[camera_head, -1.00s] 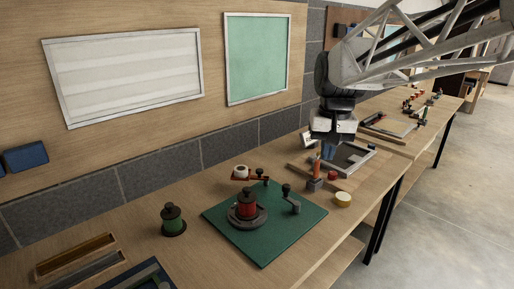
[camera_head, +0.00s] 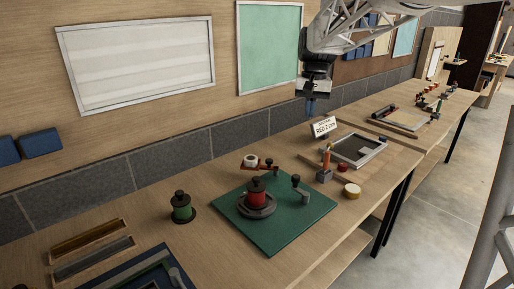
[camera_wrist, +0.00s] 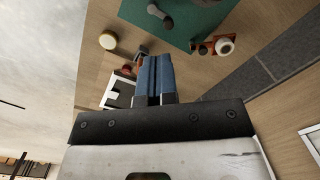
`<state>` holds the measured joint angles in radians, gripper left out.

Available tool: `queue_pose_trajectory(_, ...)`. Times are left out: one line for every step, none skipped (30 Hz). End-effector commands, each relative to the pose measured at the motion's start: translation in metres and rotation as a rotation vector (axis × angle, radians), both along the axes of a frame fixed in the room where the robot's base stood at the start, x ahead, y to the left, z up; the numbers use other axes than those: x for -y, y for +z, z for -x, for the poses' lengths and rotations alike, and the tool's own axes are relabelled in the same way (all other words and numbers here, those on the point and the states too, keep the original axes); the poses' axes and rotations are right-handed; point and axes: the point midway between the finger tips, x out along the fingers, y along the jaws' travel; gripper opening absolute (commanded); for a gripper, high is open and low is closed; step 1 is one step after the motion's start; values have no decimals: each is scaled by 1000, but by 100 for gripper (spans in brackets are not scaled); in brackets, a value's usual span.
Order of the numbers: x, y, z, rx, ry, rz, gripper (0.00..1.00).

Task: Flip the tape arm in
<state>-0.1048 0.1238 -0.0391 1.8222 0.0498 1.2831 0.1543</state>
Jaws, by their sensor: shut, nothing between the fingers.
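The tape arm is a small orange-red arm (camera_head: 262,168) carrying a white tape roll (camera_head: 251,161). It sticks out at the back-left edge of a green mat (camera_head: 285,233). A red spool on a round dark base (camera_head: 257,201) stands at the mat's middle, just in front of it. The tape roll also shows at the upper right of the wrist view (camera_wrist: 224,45). My gripper (camera_head: 310,112) is up in the air, right of and above the tape arm, and touches nothing. Its blue fingers (camera_wrist: 154,78) are together and empty in the wrist view.
A grey crank with a dark knob (camera_head: 299,188) stands on the mat's right. A green spool (camera_head: 182,207) stands left of the mat. A white label card (camera_head: 323,127), a grey-framed tray (camera_head: 356,150), an orange upright tool (camera_head: 325,163) and a yellow disc (camera_head: 352,190) lie to the right.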

Motion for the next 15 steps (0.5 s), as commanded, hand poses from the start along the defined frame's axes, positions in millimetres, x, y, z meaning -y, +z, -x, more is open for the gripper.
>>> queue_pose_trajectory(-3,-2,-10,-7,0,0,0)
queue_pose_trajectory(-5,-2,-15,-10,-1,-1,0)
queue_pose_trajectory(-7,-3,-22,-16,-1,-1,0)
queue_pose_trajectory(-9,-4,-27,-19,-1,-1,0)
queue_pose_trajectory(-10,-5,-32,-22,-2,-1,0)
queue_pose_trajectory(-13,-6,-39,-27,-2,-2,0)
queue_pose_trajectory(-15,-7,-44,-30,-3,-2,0)
queue_pose_trajectory(-16,-8,-49,-34,-3,-2,0)
queue_pose_trajectory(-19,-9,-56,-39,-3,-2,0)
queue_pose_trajectory(-20,-10,-60,-43,-3,-3,0)
queue_pose_trajectory(-22,-11,-65,-47,-3,-3,0)
queue_pose_trajectory(-25,-13,-72,-51,-4,-3,0)
queue_pose_trajectory(-27,-14,-77,-54,-4,-3,0)
queue_pose_trajectory(-29,-16,-82,-58,-5,-3,0)
queue_pose_trajectory(-31,-18,-89,-64,-4,-3,0)
